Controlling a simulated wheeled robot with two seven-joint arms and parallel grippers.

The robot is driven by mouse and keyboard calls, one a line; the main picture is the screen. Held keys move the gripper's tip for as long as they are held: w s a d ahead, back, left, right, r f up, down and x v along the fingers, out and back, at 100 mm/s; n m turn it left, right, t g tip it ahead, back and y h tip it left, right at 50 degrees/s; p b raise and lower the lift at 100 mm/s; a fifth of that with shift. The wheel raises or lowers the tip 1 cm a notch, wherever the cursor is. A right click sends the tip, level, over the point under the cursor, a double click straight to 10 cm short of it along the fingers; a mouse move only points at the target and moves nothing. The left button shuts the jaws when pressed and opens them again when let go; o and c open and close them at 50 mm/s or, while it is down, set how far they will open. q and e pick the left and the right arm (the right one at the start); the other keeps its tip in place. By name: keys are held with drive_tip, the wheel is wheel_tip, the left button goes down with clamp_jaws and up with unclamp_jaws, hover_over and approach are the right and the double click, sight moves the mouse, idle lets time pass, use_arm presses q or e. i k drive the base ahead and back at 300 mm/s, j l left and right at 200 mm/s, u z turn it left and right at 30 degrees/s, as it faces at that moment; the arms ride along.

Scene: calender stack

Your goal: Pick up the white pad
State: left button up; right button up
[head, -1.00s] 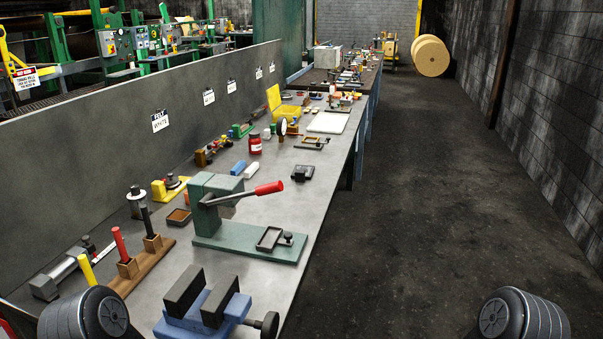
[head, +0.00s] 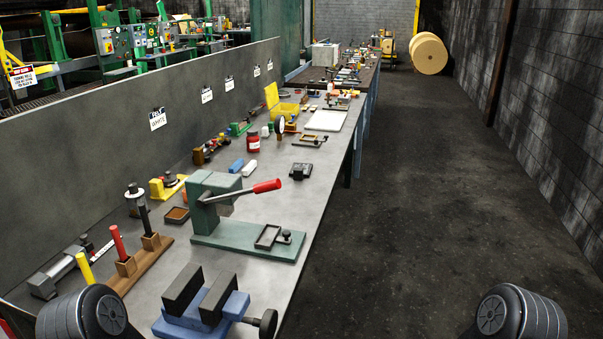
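A small white block-like pad (head: 249,168) lies on the grey workbench (head: 262,222), beside a similar blue pad (head: 236,165). A larger flat white sheet or board (head: 325,120) lies farther back on the bench. Nothing touches the small white pad from above. My grippers are out of view; only dark rounded parts of my arms show in the bottom corners.
A green lever press (head: 235,225) with a red handle and a blue vise (head: 205,309) stand in front of the pads. A red jar (head: 253,142) and a black device (head: 301,171) are near them. A grey panel (head: 90,150) backs the bench. The floor at right is clear.

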sight(265, 131)
drive_tip(key=z, duration=1.9)
drive_tip(key=i+u, duration=0.25)
drive_tip(key=i, duration=0.3)
drive_tip(key=i+u, duration=0.25)
drive_tip(key=i, duration=0.25)
drive_tip(key=i+l+u, duration=0.3)
drive_tip(key=i, duration=0.25)
drive_tip(key=i+j+u, duration=0.3)
drive_tip(key=i, duration=0.95)
drive_tip(key=i+u, duration=0.3)
drive_tip(key=i, duration=0.95)
drive_tip(key=i+u, duration=0.1)
drive_tip(key=i, duration=0.65)
drive_tip(key=i+l+u, duration=0.1)
drive_tip(key=i, duration=0.6)
drive_tip(key=i+l+u, duration=0.1)
drive_tip(key=i, duration=0.6)
drive_tip(key=i+u, duration=0.1)
drive_tip(key=u, duration=2.9)
